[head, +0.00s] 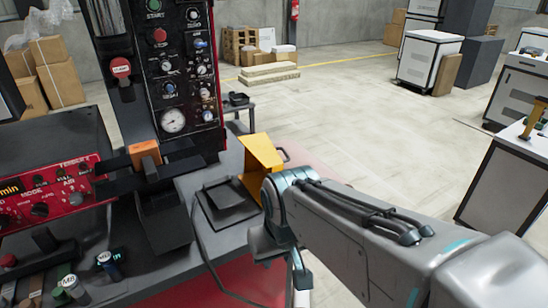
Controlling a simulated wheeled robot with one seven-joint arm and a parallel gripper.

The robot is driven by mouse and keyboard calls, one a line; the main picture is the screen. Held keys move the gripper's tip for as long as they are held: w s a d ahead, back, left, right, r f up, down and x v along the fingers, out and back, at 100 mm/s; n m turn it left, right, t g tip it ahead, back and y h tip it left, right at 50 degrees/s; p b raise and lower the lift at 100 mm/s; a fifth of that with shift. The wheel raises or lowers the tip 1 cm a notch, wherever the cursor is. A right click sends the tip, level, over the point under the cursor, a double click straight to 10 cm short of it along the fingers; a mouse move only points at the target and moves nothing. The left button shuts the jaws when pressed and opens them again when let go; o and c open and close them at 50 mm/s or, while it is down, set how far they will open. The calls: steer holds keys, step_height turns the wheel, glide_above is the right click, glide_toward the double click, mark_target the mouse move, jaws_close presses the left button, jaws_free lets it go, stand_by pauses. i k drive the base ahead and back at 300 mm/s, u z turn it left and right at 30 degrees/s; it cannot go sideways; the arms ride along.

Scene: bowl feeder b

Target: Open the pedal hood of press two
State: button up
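The yellow hood (263,152) stands on the dark bench in the middle of the head view, beside a flat black pedal-like part (228,202) to its left. A small dark handle (285,155) shows at the hood's right side. My arm comes in from the lower right, and its wrist covers the hood's lower right part. Only a bit of my gripper (297,268) seems to show below the wrist. Its fingers are not clear, so I cannot tell whether they are open or touch the hood.
A red-edged control panel (183,75) with buttons and a gauge rises at the left. A red console (50,172) and several small bottles (70,288) are at the lower left. A cable runs along the bench front. Open floor (350,120) lies behind; white cabinets (428,58) stand right.

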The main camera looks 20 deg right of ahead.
mark_target(261, 159)
steer(key=k, duration=0.2)
steer(key=z, duration=0.8)
steer(key=i, duration=1)
